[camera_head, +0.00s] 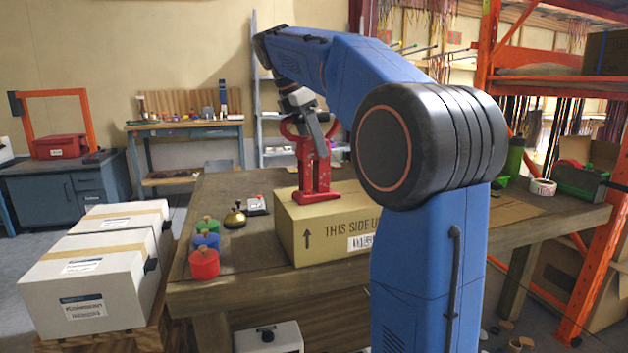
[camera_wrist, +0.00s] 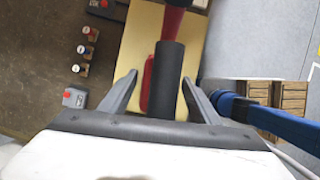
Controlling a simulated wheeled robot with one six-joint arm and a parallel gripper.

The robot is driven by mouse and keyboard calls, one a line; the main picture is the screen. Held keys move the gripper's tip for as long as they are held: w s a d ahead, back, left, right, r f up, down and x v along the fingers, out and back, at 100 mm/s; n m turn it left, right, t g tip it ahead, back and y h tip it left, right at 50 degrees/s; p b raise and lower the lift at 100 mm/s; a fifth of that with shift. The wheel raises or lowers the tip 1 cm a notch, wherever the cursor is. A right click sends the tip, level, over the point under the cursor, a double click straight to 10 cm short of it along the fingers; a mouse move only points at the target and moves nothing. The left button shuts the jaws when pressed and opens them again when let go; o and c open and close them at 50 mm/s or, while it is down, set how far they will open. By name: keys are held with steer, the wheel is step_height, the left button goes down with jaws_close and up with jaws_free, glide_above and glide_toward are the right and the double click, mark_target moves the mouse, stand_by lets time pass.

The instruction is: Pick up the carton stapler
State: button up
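The carton stapler (camera_head: 317,168) is red and stands upright on top of a closed cardboard box (camera_head: 300,230) on the wooden table. In the wrist view the stapler (camera_wrist: 172,22) shows red parts and a dark cylindrical part above the pale box top (camera_wrist: 139,40). My gripper (camera_head: 312,122) is at the stapler's upper end, pointing down. In the wrist view my gripper (camera_wrist: 160,80) is open, with one finger on each side of the dark part and a visible gap to each. My arm hides the right part of the box.
White cartons (camera_head: 92,285) are beside the table at left. An orange rack (camera_head: 484,50) rises at right. A green bottle (camera_head: 515,157) and tape roll (camera_head: 543,187) are on the right.

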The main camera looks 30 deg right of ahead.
jaws_close()
steer(key=shift+r, duration=0.1)
